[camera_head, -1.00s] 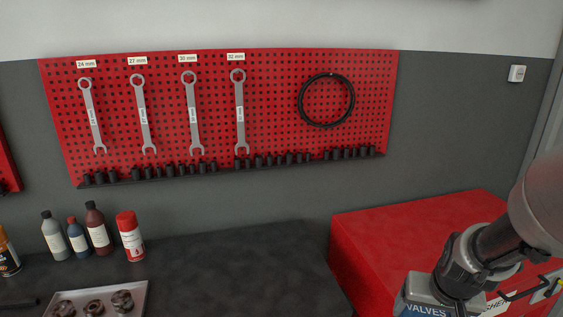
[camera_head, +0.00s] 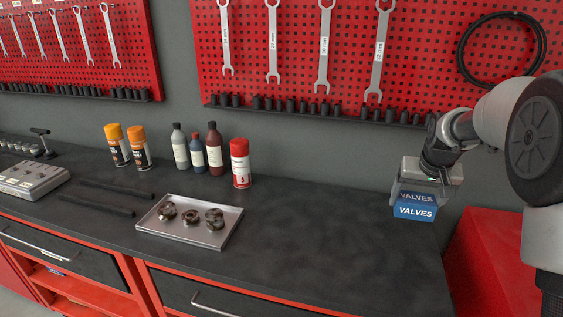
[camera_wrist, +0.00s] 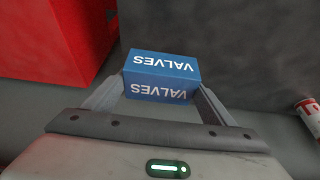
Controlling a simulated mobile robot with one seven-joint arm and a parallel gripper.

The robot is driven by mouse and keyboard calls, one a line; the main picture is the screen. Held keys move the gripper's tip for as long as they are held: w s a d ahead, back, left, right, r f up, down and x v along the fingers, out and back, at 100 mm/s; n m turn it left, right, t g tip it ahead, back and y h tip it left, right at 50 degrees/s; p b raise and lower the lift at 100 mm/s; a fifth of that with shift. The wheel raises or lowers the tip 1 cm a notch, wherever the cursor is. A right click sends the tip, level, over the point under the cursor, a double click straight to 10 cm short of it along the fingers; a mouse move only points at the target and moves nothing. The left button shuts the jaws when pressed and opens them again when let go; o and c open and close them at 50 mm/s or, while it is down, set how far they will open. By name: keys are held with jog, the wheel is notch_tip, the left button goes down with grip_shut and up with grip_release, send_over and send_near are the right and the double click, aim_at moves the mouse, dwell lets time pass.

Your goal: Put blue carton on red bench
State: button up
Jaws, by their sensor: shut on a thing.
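The blue carton (camera_head: 415,211), marked VALVES, is held in my gripper (camera_head: 418,198) over the right end of the dark bench top. In the wrist view the carton (camera_wrist: 162,76) sits between the two fingers of my gripper (camera_wrist: 160,92), which is shut on it. The red bench with the dark top (camera_head: 300,215) runs along the wall, with red frame and drawers below. A solid red cabinet (camera_head: 490,265) stands at its right end and shows at upper left in the wrist view (camera_wrist: 60,40). The carton is clear of surfaces as far as I can tell.
A metal tray (camera_head: 228,243) with three metal parts lies on the bench. A red spray can (camera_head: 240,163), several bottles and orange cans (camera_head: 139,148) stand along the back. The bench top between the tray and my gripper is clear.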

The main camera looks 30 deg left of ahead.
jog(key=shift+w+a, duration=0.6)
jog(key=shift+w, duration=0.15)
notch_tip(320, 180, down, 10)
jog(key=shift+f+b, duration=0.1)
jog(key=shift+b, duration=0.5)
jog(key=shift+f, duration=0.15)
jog(key=o, duration=1.1)
jog(key=shift+o, duration=0.2)
